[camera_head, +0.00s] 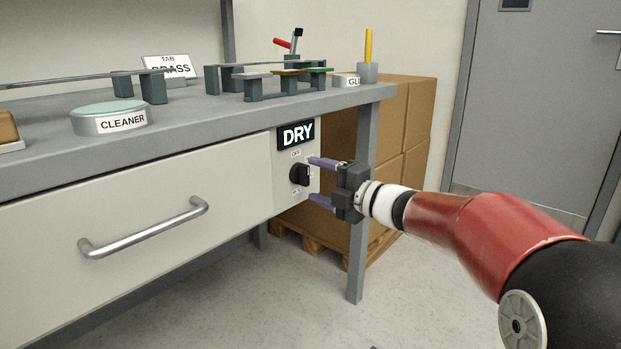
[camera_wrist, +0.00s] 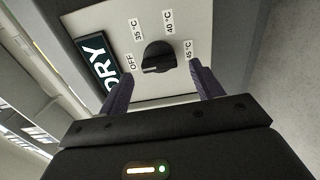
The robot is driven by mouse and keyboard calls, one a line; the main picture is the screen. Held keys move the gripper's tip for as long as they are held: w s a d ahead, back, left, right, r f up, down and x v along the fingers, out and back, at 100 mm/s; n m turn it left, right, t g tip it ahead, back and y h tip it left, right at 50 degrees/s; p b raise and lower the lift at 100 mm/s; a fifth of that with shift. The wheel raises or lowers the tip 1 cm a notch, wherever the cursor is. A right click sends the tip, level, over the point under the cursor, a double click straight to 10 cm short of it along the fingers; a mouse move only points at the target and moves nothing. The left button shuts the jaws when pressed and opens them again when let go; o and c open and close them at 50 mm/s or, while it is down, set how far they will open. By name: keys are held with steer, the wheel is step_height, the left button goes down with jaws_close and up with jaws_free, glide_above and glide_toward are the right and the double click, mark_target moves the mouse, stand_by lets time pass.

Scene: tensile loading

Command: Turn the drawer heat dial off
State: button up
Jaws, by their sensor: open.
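The black heat dial (camera_head: 299,174) sits on a pale panel (camera_head: 285,209) at the right end of the drawer front, under the DRY sign (camera_head: 296,134). In the wrist view the dial (camera_wrist: 158,55) is ringed by the labels OFF (camera_wrist: 130,62), 35 °C, 40 °C and 45 °C. A pale mark shows on its lower left, toward the OFF side; its exact setting is hard to tell. My gripper (camera_head: 311,179) is open in front of the panel, one purple finger on each side of the dial. In the wrist view the fingers (camera_wrist: 161,78) look apart from the dial.
The drawer (camera_head: 140,210) has a metal bar handle (camera_head: 145,232) left of the dial. The bench top (camera_head: 190,118) overhangs the panel. A bench leg (camera_head: 361,240) stands behind my gripper, with cardboard boxes (camera_head: 403,125) on a pallet beyond. The floor at front right is clear.

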steer(key=shift+v, duration=2.35)
steer(key=s+d+r+m+t+h, duration=0.25)
steer(key=d+m+t+h, duration=0.25)
steer(key=d+m+h, duration=0.55)
steer(key=s+d+f+m+g+h, duration=0.2)
steer(key=s+d+f+m+h, duration=0.25)
steer(key=s+m, duration=0.4)
steer(key=s+a+f+m+g, duration=0.1)
steer(key=s+f+m+g, duration=0.35)
steer(key=s+f, duration=0.4)
steer(key=s+a+f+m+g, duration=0.2)
steer(key=s+f+m+g, duration=0.25)
steer(key=s, duration=0.65)
step_height(320, 180, up, 13)
steer(key=p, duration=1.3)
steer(key=shift+m+t+y, duration=0.3)
steer(key=shift+y, duration=0.1)
